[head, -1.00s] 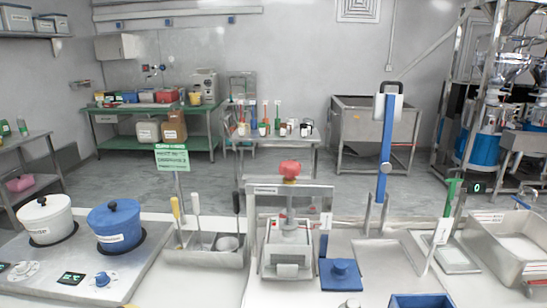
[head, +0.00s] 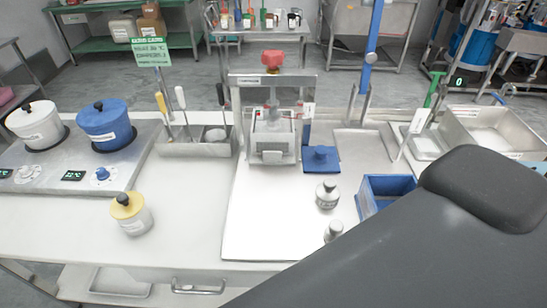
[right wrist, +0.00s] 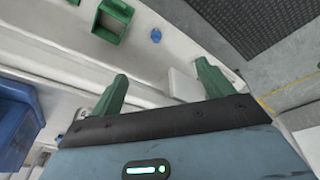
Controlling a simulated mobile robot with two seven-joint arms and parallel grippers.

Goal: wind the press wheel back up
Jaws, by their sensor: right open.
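The press (head: 272,135) stands in the middle of the bench in the head view. Its red wheel (head: 272,59) sits on top of a vertical screw, above the metal frame. My right arm crosses the lower right of the head view, but its fingers are out of that picture. In the right wrist view my right gripper (right wrist: 160,92) is open, with its two green fingers wide apart and nothing between them. The press does not show clearly in that view. My left gripper is not in view.
Two metal weights (head: 327,195) and a blue bin (head: 384,194) are in front. A yellow-lidded jar (head: 131,214) stands left. Blue and white pots (head: 108,127) sit on the hot plate.

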